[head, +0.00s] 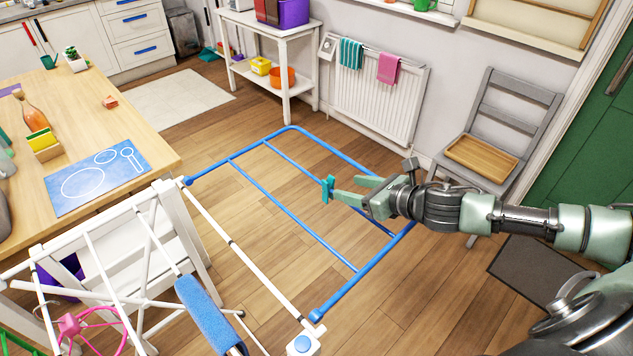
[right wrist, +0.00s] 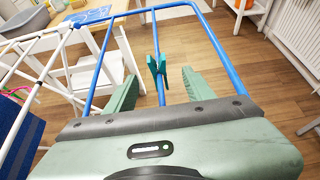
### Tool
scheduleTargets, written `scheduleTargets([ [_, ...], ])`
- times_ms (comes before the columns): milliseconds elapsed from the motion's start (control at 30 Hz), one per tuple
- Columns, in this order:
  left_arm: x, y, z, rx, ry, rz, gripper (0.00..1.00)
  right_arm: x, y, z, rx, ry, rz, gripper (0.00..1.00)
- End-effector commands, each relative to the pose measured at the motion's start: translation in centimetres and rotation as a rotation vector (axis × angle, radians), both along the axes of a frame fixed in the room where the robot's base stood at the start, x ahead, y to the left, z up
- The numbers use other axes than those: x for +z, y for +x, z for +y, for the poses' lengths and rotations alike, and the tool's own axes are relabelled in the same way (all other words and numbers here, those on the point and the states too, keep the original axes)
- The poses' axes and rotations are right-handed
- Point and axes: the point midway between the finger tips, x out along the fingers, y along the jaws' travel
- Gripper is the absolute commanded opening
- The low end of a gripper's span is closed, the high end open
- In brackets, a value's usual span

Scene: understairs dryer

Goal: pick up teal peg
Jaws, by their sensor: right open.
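The teal peg (head: 328,189) sits upright on a blue rail of the drying rack (head: 297,230). In the right wrist view the peg (right wrist: 157,70) stands between and just beyond my two fingertips, with the blue rail running beneath it. My right gripper (head: 345,188) is open and empty, reaching in from the right with its fingers pointing at the peg. I see no clear contact between fingers and peg. My left gripper is not in view.
A blue towel (head: 210,315) hangs on the rack's white part at the lower left. A wooden table (head: 120,95) stands at the left, a grey chair (head: 500,125) at the right. A radiator (head: 375,105) with two small cloths is behind. Floor shows between the rails.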

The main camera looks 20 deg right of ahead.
Motion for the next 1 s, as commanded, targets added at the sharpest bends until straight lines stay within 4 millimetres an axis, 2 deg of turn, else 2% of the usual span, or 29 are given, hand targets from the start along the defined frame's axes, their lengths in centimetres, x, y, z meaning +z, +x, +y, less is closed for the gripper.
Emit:
scheduleTargets([
  [333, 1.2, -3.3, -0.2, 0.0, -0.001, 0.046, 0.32, -0.7, 2.6, 1.1, 0.0, 0.004, -0.002, 0.53],
  [500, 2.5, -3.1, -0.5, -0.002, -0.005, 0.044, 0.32, -1.2, 4.8, 2.2, 0.001, 0.006, -0.001, 0.53],
  [600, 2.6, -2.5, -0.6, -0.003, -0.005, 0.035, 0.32, -2.1, 5.8, 2.5, 0.001, 0.003, -0.001, 0.53],
  [767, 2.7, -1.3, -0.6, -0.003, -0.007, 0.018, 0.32, -2.6, 6.3, 2.6, 0.002, 0.0, 0.001, 0.53],
  [900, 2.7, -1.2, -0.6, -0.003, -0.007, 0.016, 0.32, -2.6, 6.3, 2.6, 0.002, 0.0, 0.001, 0.53],
  [933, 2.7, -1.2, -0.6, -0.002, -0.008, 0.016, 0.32, -2.6, 6.3, 2.6, 0.002, 0.0, 0.001, 0.51],
  [1000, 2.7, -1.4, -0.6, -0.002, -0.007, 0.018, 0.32, -2.6, 6.3, 2.6, 0.002, 0.0, 0.001, 0.31],
])
